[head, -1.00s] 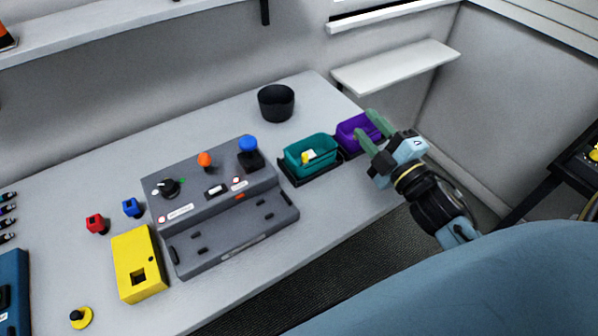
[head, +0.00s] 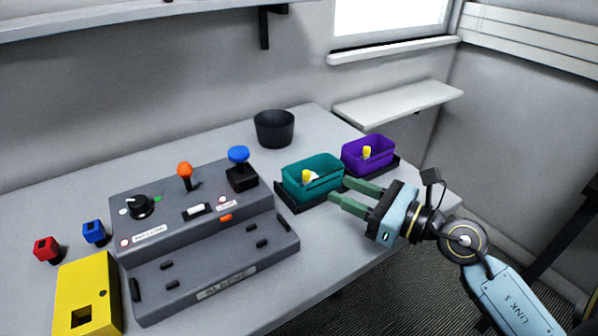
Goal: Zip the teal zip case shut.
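The teal zip case (head: 326,184) is an open-topped, box-shaped case on a dark base at the right part of the table. A yellow piece and a small white piece show inside it. No zip pull can be made out at this size. My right gripper (head: 339,190) points left, its two green fingers apart, with the tips close to the right front corner of the teal case. I cannot tell whether a fingertip touches the case. Nothing shows between the fingers. My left gripper is not in view.
A purple case (head: 367,156) with a yellow piece stands just behind and right of the teal one. A black cup (head: 274,128) stands behind. A grey console (head: 200,240) with knobs, a yellow box (head: 88,290) and red and blue blocks lie left. A wall shelf (head: 398,103) is at right.

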